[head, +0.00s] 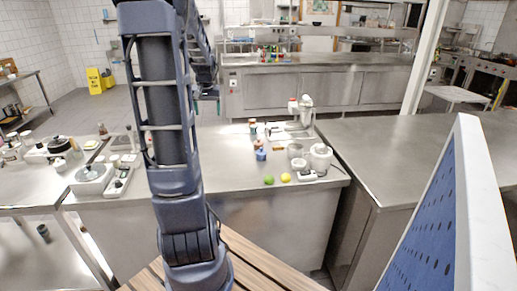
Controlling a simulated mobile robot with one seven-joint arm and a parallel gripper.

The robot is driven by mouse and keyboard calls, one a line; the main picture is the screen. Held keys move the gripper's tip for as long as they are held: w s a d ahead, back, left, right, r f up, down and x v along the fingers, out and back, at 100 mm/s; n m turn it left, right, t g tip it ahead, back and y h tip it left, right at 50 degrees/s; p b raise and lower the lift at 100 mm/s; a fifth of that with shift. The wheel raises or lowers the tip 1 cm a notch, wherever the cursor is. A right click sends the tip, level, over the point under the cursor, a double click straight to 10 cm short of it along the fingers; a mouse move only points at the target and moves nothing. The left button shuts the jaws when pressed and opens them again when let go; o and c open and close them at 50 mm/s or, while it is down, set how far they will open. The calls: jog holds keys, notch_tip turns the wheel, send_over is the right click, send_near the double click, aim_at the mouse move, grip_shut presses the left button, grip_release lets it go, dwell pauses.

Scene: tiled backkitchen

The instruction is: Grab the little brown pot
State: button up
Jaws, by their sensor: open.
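A small reddish-brown item (258,144) stands on the steel counter, just behind a small blue item (261,155). It may be the little brown pot, but it is too small to tell for sure. My gripper (207,106) is up at the far end of my arm, left of the small items and apart from them. It is open, small in the picture and partly hidden by my arm; I see nothing held in it.
The steel counter (235,190) also bears a green fruit (269,180), a yellow fruit (286,177), a white appliance (320,157) and a stand mixer (305,110). A blue panel (440,230) rises at the right. The right-hand counter (395,150) is mostly bare.

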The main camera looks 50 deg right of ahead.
jog(key=s+d+f+m+g, duration=0.1)
jog(key=s+d+f, duration=0.2)
jog(key=d, duration=0.3)
jog(key=s+d+f+m, duration=0.1)
jog(key=s+d+f, duration=0.1)
jog(key=d, duration=0.4)
jog(key=m, duration=0.2)
send_over(258, 140)
notch_tip(258, 140, down, 6)
jog(key=shift+g, duration=0.3)
jog(key=shift+w+d+f, duration=0.1)
jog(key=shift+d+f, duration=0.1)
jog(key=shift+f, duration=2.3)
jog(key=shift+w+d+f, duration=0.1)
jog(key=shift+d+f, duration=0.1)
jog(key=shift+f, duration=2.3)
grip_shut()
